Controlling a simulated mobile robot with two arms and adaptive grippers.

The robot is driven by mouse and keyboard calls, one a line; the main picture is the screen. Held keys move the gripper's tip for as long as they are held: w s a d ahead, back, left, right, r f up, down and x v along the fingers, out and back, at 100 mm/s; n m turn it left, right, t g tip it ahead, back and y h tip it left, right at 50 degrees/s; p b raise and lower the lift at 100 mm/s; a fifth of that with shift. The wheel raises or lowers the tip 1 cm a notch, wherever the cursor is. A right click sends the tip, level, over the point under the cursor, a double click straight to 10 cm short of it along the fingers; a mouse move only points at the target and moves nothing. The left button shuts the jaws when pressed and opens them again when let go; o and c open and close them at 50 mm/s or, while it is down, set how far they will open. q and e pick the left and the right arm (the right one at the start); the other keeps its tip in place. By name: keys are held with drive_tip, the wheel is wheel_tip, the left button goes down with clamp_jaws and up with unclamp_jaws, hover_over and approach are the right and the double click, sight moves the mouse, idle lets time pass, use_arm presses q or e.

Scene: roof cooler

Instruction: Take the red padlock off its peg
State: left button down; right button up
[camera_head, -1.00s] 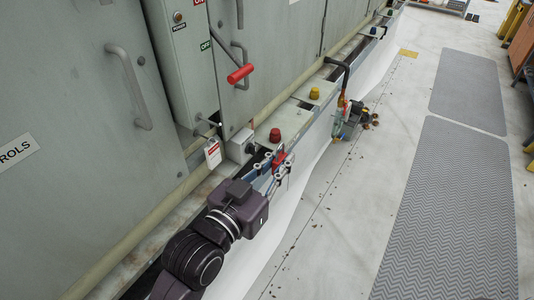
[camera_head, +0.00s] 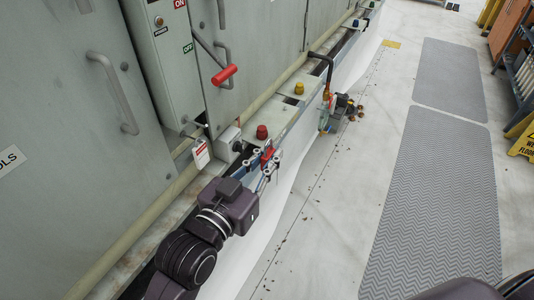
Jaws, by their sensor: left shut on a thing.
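The red padlock (camera_head: 267,154) is small, at the front face of the ledge below a red knob (camera_head: 262,131). My left gripper (camera_head: 264,163) reaches up from the lower left and is shut on the padlock, its fingers covering part of it. The peg is hidden or too small to make out, so I cannot tell whether the padlock still hangs on it.
A grey cabinet with a red-gripped lever (camera_head: 224,75) and a white-red tag (camera_head: 201,153) stands behind the ledge. A yellow knob (camera_head: 299,88) and a hose with fittings (camera_head: 328,98) are farther along. Grey mats (camera_head: 435,190) and a yellow floor sign (camera_head: 524,138) are at right.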

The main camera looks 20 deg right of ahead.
use_arm(q)
drive_tip(key=s+d+p, duration=0.2)
drive_tip(key=s+d, duration=0.3)
idle(1.1)
idle(0.4)
